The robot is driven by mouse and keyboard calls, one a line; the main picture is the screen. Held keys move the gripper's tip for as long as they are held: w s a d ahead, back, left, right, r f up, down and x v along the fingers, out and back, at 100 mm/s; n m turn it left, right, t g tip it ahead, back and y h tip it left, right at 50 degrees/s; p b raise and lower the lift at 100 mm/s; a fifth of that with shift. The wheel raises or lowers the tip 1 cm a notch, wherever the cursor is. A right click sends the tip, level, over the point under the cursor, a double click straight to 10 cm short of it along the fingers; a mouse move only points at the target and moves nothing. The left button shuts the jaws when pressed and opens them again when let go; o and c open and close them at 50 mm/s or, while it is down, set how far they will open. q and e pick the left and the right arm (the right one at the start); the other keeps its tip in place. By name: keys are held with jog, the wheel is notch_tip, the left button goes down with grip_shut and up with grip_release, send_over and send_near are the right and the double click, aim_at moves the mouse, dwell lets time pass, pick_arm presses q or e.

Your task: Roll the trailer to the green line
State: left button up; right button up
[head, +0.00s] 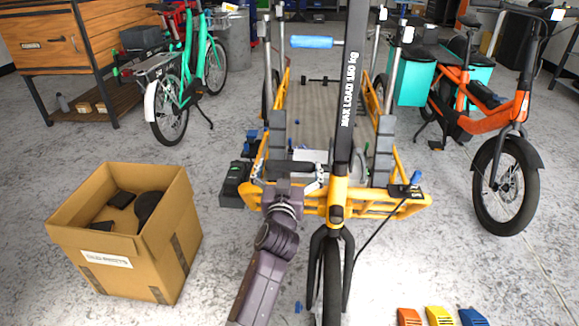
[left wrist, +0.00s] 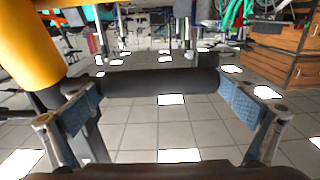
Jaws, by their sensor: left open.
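The yellow-framed trailer (head: 395,207) stands in the middle of the head view. A dark post marked MAX LOAD 150 kg (head: 349,90) rises at its near end, above a fork and front wheel (head: 330,280). My left gripper (head: 294,182) is at the near end of the frame, beside the post and by a black grip bar (head: 303,167). In the left wrist view the grip bar (left wrist: 155,83) lies crosswise by the fingertips of my left gripper (left wrist: 160,105). The jaws are wide apart and not closed on it. No green line shows. My right gripper is out of view.
A cardboard box (head: 75,220) stands on the floor at left. A teal bike (head: 180,95) is behind it, and an orange bike (head: 480,90) stands at right. Orange, yellow and blue items (head: 440,315) lie at the bottom edge. Floor between the trailer and orange bike is clear.

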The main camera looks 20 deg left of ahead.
pick_arm(q)
notch_tip(320, 180, up, 10)
jog(key=shift+f, duration=0.2)
dwell(0.4)
